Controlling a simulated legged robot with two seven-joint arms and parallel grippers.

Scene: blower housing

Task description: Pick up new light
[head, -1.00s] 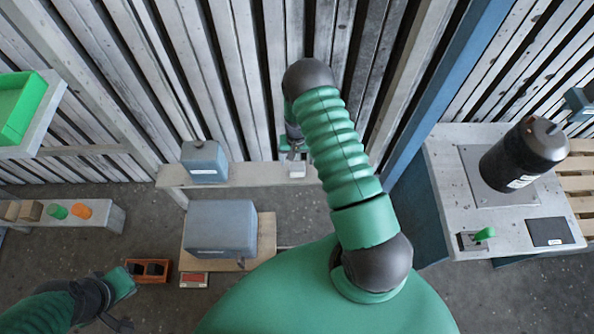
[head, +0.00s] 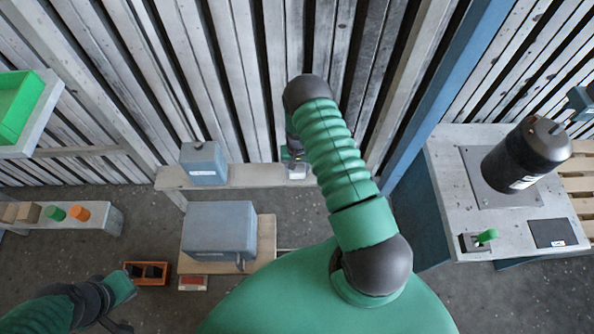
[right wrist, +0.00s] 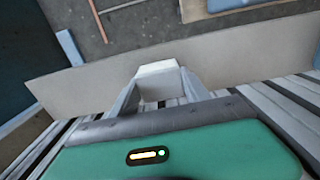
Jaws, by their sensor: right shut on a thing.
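The new light appears to be the small white block (right wrist: 158,72) between the two fingers of my right gripper (right wrist: 160,92) in the right wrist view. The fingers are shut on its sides. In the head view the right gripper (head: 292,160) is at the right end of the wall shelf, partly hidden by my arm, with the white block (head: 297,171) just below it. I cannot tell whether the block still touches the shelf. My left gripper (head: 122,285) is at the lower left, too small and dark to read its fingers.
The shelf (head: 245,176) also bears a blue-grey box (head: 204,163). Below it a larger grey box (head: 219,229) sits on a wooden board. A red-brown bin (head: 148,273) is near my left gripper. A bench (head: 440,160) with a black canister (head: 525,155) stands right.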

